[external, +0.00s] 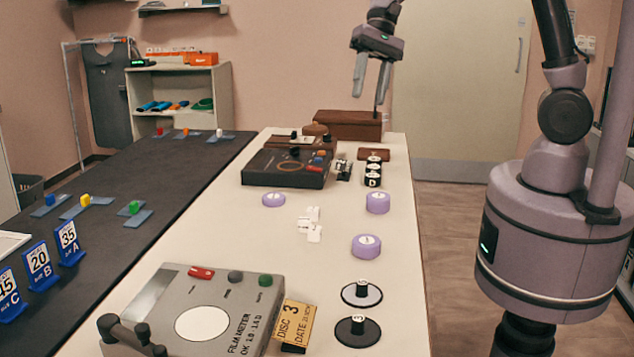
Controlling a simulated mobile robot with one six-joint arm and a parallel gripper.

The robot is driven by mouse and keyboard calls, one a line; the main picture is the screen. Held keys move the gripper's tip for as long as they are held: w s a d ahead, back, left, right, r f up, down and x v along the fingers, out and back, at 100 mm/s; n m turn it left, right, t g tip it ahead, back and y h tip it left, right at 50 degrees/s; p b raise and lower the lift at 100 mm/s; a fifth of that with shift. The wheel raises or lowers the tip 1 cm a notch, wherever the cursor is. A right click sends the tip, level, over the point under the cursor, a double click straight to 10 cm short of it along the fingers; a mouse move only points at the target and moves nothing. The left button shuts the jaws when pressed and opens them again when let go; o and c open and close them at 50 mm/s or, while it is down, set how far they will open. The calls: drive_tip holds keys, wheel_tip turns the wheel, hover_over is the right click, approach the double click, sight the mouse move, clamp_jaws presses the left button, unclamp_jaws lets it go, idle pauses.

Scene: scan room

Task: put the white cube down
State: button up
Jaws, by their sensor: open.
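A small white cube (219,133) sits on a flat blue-grey plate (228,137) at the far right of the dark table. A cluster of white blocks (309,232) also stands near the middle of the pale table, some seemingly stacked. My gripper (369,100) is open, with its fingers pointing down and apart. Nothing shows between them. It is raised above the far end of the pale table, well to the right of the white cube and apart from it.
The dark table (110,248) also holds coloured cubes on plates and numbered blue signs (38,267). A brown box (348,125) stands behind my gripper. The pale table (235,230) bears a dark device (287,168), purple discs (366,246) and a grey film meter (200,315).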

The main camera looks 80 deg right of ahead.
drive_tip(key=w+d+f+m+y, duration=0.3)
drive_tip(key=w+d+f+m, duration=0.1)
drive_tip(key=w+d+f, duration=0.5)
drive_tip(key=m+y+b, duration=0.2)
drive_tip(key=m+y, duration=0.2)
drive_tip(key=m, duration=0.1)
approach(306, 218)
drive_tip(key=shift+t, duration=0.4)
drive_tip(key=b+x, duration=0.1)
drive_tip(key=x, duration=0.2)
drive_tip(key=b+x, duration=0.2)
drive_tip(key=x, duration=0.1)
drive_tip(key=b+x, duration=0.2)
drive_tip(key=x, duration=0.1)
drive_tip(key=shift+s+f, duration=0.15)
drive_tip(key=shift+s, duration=0.1)
drive_tip(key=shift+c, duration=0.4)
clamp_jaws()
